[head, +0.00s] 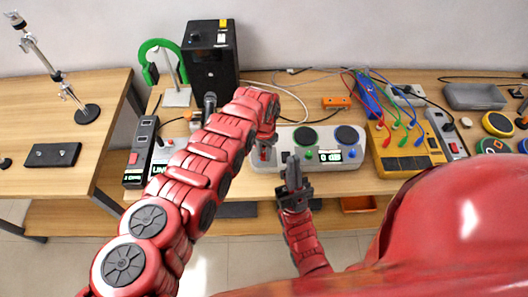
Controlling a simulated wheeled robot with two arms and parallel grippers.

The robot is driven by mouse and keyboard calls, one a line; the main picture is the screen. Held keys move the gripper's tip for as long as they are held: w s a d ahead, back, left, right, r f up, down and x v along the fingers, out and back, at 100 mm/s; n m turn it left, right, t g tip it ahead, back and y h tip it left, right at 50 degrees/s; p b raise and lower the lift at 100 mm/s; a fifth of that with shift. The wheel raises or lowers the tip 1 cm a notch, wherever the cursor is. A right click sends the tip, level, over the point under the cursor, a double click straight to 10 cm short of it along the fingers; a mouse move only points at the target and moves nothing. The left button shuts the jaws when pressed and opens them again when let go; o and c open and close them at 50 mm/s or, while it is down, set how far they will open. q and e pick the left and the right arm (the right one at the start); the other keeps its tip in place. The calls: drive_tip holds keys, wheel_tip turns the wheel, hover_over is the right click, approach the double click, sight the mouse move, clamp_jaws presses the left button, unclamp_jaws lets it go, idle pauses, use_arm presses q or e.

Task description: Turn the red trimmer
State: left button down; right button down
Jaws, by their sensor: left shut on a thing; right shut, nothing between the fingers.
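A white console (350,136) lies on the wooden table. My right gripper (292,166) is shut and empty, pointing up in front of the console near the table's front edge.
A yellow box with cables (405,148) stands right of the console. A black box (211,58), green headphones (158,46) on a stand and a dark-grey device (140,150) are at the left.

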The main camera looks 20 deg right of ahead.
use_arm(q)
drive_tip(key=shift+n, duration=3.2)
drive_tip(key=shift+w, duration=0.1)
drive_tip(key=c, duration=0.7)
unclamp_jaws()
drive_tip(key=shift+o, duration=0.2)
drive_tip(key=shift+r, duration=0.15)
